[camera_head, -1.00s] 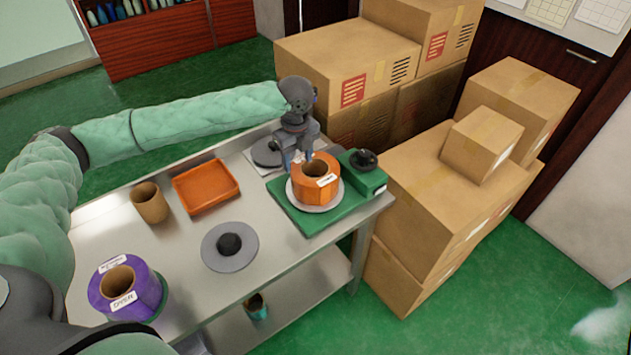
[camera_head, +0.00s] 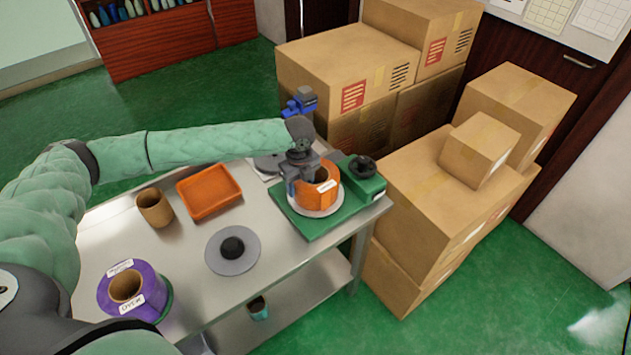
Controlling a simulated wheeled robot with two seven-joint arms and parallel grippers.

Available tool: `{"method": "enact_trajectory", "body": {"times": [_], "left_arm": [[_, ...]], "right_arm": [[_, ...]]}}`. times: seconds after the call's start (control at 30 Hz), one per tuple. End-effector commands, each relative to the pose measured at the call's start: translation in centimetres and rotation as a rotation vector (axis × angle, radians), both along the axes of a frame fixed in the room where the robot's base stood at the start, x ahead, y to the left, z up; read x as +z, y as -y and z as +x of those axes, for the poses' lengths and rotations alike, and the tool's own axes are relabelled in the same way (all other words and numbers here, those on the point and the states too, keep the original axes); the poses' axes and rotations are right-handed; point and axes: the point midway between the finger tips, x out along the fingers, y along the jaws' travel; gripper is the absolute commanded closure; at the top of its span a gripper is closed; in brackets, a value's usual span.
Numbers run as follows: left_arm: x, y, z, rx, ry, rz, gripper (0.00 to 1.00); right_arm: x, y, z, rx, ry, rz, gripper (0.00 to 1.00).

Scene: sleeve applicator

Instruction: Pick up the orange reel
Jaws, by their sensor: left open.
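The orange reel (camera_head: 322,197) with a white label stands upright on a pale round plate on the green applicator base (camera_head: 300,226), at the right end of the steel table. My left gripper (camera_head: 304,184) is open and right at the left and upper side of the reel. It hides part of the reel's top and left wall. I cannot tell whether a finger is inside the reel's hole or touching it. My right gripper is not in view.
The green block with a black knob (camera_head: 363,178) stands close right of the reel. A purple reel (camera_head: 133,291), brown cup (camera_head: 154,208), orange tray (camera_head: 210,192) and grey disc (camera_head: 233,250) share the steel table (camera_head: 195,258). Cardboard boxes (camera_head: 430,205) crowd the right side.

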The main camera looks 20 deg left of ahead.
Motion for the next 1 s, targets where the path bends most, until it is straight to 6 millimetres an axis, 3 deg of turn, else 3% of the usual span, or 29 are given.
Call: {"method": "enact_trajectory", "body": {"times": [0.23, 0.5, 1.0], "left_arm": [[-0.15, 0.03, -0.01, 0.000, 0.001, -0.001, 0.49], [-0.13, 0.04, -0.01, 0.000, 0.000, -0.001, 1.00], [-0.10, 0.04, -0.01, 0.000, 0.000, -0.001, 1.00]], "right_arm": [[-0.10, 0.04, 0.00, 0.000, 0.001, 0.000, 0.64], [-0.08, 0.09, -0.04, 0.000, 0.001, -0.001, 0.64], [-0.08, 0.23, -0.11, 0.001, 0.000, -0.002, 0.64]]}}
